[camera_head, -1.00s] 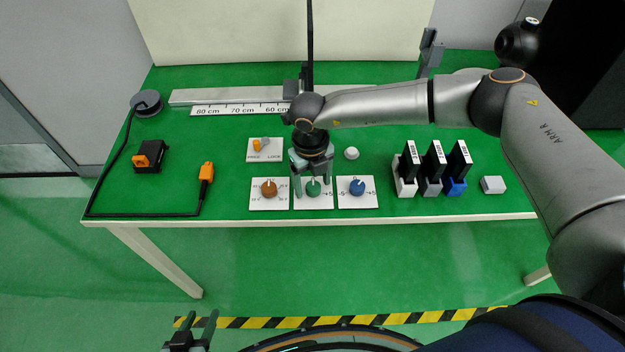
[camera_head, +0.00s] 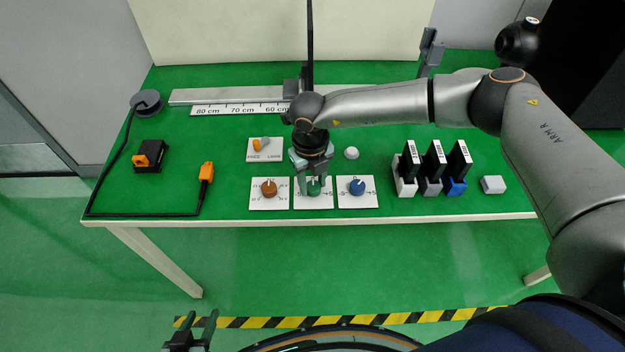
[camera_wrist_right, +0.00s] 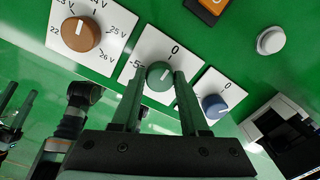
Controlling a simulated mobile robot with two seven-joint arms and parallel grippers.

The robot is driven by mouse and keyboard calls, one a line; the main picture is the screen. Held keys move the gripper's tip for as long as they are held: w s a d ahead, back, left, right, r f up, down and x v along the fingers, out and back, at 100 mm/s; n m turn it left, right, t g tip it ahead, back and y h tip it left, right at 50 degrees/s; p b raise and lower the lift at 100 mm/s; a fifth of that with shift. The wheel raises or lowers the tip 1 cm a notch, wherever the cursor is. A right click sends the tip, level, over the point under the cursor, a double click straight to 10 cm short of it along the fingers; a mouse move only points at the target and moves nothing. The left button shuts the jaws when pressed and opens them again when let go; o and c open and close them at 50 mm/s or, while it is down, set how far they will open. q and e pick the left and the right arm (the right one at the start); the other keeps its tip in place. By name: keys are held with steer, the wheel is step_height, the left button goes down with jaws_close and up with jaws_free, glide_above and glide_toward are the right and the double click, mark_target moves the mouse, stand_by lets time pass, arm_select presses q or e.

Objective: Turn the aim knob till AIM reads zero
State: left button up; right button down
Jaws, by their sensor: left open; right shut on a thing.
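A green knob (camera_head: 314,187) sits on a white plate marked -5, 0 and +5. My right gripper (camera_head: 315,191) points down with its fingers shut on the sides of this knob. In the right wrist view the green knob (camera_wrist_right: 160,76) shows between the fingertips, with the 0 mark beyond it. A blue knob (camera_head: 357,187) is on a similar plate to the right. An orange-brown knob (camera_head: 269,188) is on a voltage plate to the left. No AIM reading is legible. My left gripper (camera_head: 198,316) is open and empty at the bottom left, away from the table.
A small plate with an orange switch (camera_head: 261,145) lies behind the knobs, with a white button (camera_head: 351,153) to its right. Black modules (camera_head: 434,158) stand in holders at right. A cable with an orange plug (camera_head: 206,173) lies at left. A ruler (camera_head: 240,110) runs along the back.

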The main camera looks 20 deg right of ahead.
mark_target(312, 187)
steer(key=n+b, duration=0.1)
steer(key=n, duration=0.1)
steer(key=shift+f+n+b, duration=0.1)
steer(key=shift+n+b, duration=0.25)
steer(key=shift+n, duration=0.05)
steer(key=n+b, duration=0.2)
steer(key=n, duration=0.1)
steer(key=shift+n, duration=0.6)
steer(key=shift+n+b, duration=0.3)
steer(key=shift+c, duration=2.1)
jaws_free()
steer(key=shift+r, duration=0.2)
step_height(312, 187, up, 12)
steer(key=shift+s+a+r, duration=0.15)
steer(key=shift+r, duration=0.05)
